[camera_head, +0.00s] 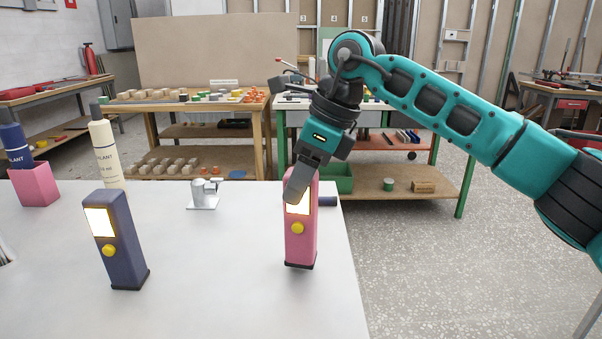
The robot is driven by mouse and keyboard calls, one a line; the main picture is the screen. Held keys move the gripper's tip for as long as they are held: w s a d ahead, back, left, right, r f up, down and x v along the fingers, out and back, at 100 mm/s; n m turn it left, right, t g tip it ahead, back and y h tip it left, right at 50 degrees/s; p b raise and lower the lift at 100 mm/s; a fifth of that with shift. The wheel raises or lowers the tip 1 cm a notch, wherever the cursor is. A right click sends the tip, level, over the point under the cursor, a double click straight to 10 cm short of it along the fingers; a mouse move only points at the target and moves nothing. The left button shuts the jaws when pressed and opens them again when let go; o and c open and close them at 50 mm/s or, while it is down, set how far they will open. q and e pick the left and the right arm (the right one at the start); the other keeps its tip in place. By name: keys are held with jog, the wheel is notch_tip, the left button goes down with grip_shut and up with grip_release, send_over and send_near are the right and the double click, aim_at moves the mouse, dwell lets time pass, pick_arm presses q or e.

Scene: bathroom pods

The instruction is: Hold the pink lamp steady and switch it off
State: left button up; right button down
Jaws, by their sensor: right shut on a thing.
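The pink lamp (301,244) is upright near the right edge of the white table. It has a yellow button (297,228) on its front and a bright lit panel (299,207) above it, partly covered by a gripper finger. My right gripper (300,187) reaches down from above and is shut on the top of the pink lamp. Whether the lamp's base touches the table is hard to tell. My left gripper is not in view.
A dark blue lamp (124,250), also lit, stands to the left on the white table (215,290). Behind it are a cream sealant tube (105,155), a pink box (35,186) holding a blue tube (15,142), and a small metal fixture (203,194). The table's middle is clear.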

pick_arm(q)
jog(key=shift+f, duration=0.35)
pick_arm(e)
jog(key=shift+f, duration=0.7)
jog(key=c, duration=0.6)
grip_release()
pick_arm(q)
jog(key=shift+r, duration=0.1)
pick_arm(e)
jog(key=c, duration=1)
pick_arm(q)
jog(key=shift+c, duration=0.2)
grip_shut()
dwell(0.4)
